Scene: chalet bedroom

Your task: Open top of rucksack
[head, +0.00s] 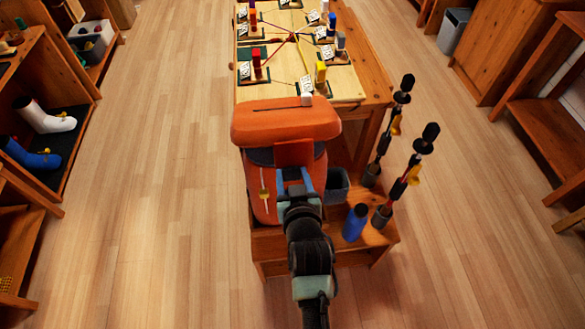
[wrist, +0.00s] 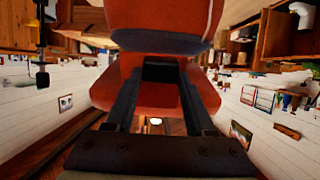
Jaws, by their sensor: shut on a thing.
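An orange rucksack (head: 262,190) stands upright on a low wooden bench. Its top (head: 285,122) is a wide orange lid, with a dark band showing between it and the body. An orange tab (head: 293,153) hangs at the front of the lid. My gripper (head: 294,172) is at the upper front of the rucksack, just under the lid, shut on the tab. The exact contact at the fingertips is partly hidden.
A wooden table (head: 370,85) with cards and coloured blocks stands behind the rucksack. A blue bottle (head: 355,222) and two trekking poles (head: 412,175) stand at the right of the bench (head: 380,240). Shelves line both sides. The floor is clear on both sides.

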